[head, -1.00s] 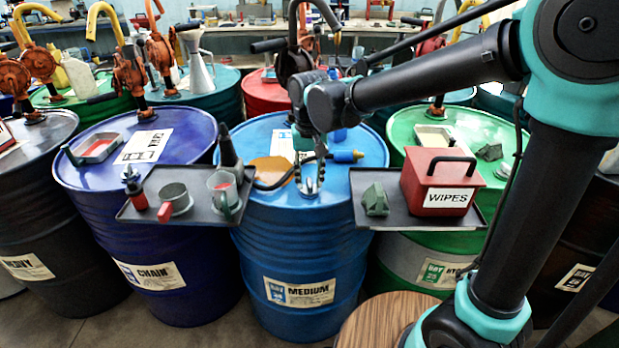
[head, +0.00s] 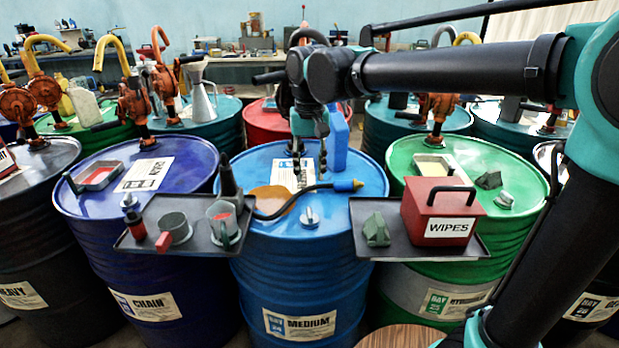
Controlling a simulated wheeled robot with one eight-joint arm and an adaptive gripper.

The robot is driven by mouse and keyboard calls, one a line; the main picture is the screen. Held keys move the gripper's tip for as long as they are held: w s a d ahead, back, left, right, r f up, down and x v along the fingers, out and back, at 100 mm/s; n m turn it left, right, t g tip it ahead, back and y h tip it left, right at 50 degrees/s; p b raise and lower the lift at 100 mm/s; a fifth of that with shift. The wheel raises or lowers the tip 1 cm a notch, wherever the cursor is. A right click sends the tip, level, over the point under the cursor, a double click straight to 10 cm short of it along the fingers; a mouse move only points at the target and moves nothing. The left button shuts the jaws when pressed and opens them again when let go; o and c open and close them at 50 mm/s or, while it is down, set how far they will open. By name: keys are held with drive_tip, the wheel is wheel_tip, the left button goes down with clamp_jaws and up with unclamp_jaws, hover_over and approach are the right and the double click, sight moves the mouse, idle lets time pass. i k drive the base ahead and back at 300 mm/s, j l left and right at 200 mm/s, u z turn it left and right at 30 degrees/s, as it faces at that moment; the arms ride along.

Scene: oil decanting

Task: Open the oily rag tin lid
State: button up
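A red box (head: 437,212) with a black handle and a white label reading WIPES stands on a dark tray at the right. Its lid looks shut. No label reading oily rag can be made out on any thing in view. My gripper (head: 310,178) points down above the blue drum's lid (head: 357,178), left of the red box and apart from it. Its two dark fingers are spread with nothing seen between them. A blue container (head: 339,143) shows partly behind my gripper.
A left tray (head: 148,243) holds cups and a red-topped bottle. A hose with a blue nozzle (head: 346,186) and a metal cap (head: 310,217) lie on the blue drum. Drums with orange pumps stand around.

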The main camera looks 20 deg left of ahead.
sight(432, 196)
drive_tip(key=k+l, duration=0.8)
drive_tip(key=l, duration=0.1)
